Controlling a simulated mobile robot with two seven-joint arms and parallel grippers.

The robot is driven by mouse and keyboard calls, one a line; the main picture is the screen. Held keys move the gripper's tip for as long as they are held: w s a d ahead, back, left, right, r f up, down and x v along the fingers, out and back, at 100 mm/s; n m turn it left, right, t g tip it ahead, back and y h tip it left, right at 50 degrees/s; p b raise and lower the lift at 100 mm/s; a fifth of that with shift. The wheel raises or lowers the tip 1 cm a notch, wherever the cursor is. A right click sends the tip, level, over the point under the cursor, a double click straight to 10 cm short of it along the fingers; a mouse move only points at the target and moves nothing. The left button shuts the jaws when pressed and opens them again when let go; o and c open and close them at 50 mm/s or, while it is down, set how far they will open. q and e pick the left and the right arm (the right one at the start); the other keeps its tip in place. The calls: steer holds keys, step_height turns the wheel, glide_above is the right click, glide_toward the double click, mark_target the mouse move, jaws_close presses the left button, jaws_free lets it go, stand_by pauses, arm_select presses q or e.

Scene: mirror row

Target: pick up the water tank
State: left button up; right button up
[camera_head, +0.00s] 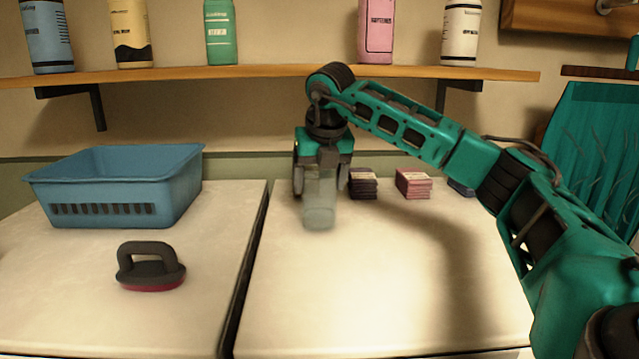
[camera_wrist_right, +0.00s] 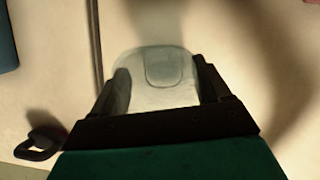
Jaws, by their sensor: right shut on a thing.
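The water tank (camera_head: 319,205) is a pale, translucent, upright container over the white counter, near the seam between the two counter tops. My right gripper (camera_head: 320,177) comes down on it from above and is shut on it, with a finger on each side. In the right wrist view the tank (camera_wrist_right: 158,78) sits between the two dark fingers of the gripper (camera_wrist_right: 155,92). I cannot tell whether its base touches the counter. My left gripper is not in view.
A blue basket (camera_head: 125,205) and a dark-handled brush (camera_head: 150,268) are on the left counter. Small stacks, one dark (camera_head: 363,184) and one pink (camera_head: 413,184), stand right of the tank. A shelf (camera_head: 280,75) with several bottles runs above. The right counter's front is clear.

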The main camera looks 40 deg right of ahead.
steer(key=s+a+r+b, duration=0.1)
steer(key=s+a, duration=0.2)
steer(key=s, duration=0.3)
steer(key=s+a+r+b, duration=0.1)
steer(key=s+a, duration=0.3)
steer(key=s, duration=0.3)
steer(key=shift+r+b, duration=0.4)
steer(key=shift+s+a+r, duration=0.1)
steer(key=shift+s+a, duration=0.4)
steer(key=shift+s, duration=0.35)
steer(key=shift+s+a+p, duration=0.3)
steer(key=shift+s, duration=0.2)
stand_by(0.7)
